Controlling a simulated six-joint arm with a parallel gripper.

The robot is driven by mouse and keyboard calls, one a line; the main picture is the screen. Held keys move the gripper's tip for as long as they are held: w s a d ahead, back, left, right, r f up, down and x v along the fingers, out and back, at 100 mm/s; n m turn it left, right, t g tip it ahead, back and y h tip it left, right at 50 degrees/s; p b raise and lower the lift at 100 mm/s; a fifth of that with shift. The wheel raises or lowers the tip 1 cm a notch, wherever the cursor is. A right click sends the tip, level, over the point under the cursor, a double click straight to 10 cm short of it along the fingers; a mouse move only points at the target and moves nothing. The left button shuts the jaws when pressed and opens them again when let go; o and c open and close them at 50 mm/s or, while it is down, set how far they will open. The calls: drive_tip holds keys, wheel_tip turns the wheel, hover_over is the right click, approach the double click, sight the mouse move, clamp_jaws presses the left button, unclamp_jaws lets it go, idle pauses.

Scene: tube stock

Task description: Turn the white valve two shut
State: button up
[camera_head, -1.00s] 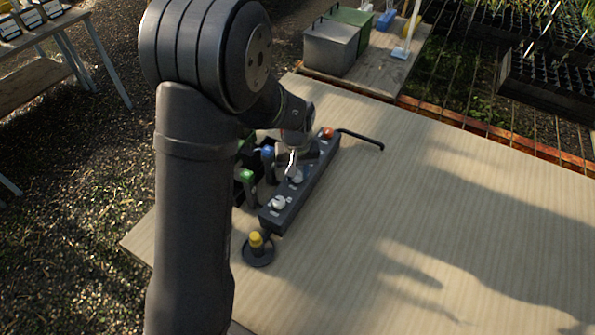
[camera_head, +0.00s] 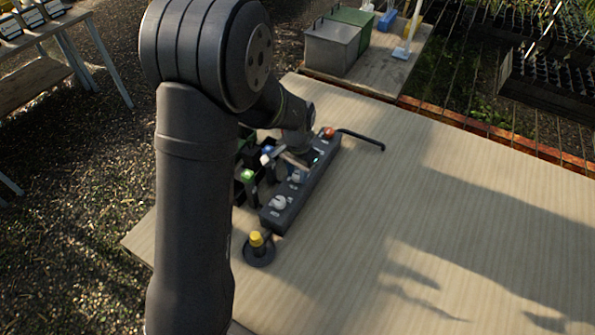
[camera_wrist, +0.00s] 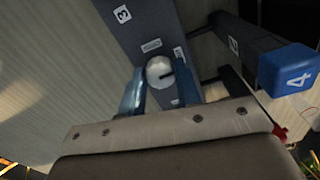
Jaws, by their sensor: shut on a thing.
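A dark grey valve block (camera_head: 313,177) lies along the left part of the table, with white round valve knobs on top. My gripper (camera_head: 297,169) is at the middle white valve (camera_head: 296,178), which it partly hides. In the wrist view, my gripper (camera_wrist: 159,84) has one bluish finger on each side of the white valve (camera_wrist: 159,67), shut on it. A dark pointer mark shows on the knob. A 3 is printed farther along the block; I cannot read the valve's own label. Another white valve (camera_head: 279,202) sits at the block's near end, clear of the gripper.
A red-orange knob (camera_head: 328,133) is at the far end, beside a black bent handle (camera_head: 363,138). A yellow button (camera_head: 257,240) stands in front. Green (camera_head: 247,175) and blue-topped (camera_wrist: 290,70) posts stand close on the left. The table's right side is clear.

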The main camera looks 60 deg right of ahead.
sight(298, 175)
drive_tip(key=shift+m, duration=0.3)
drive_tip(key=o, duration=1)
drive_tip(key=shift+c, duration=0.2)
drive_tip(key=shift+r, duration=0.1)
wheel_tip(298, 175, up, 17)
drive_tip(key=shift+r, duration=0.15)
wheel_tip(298, 175, down, 18)
drive_tip(key=shift+r, duration=0.2)
idle(0.6)
drive_tip(key=shift+r, duration=0.1)
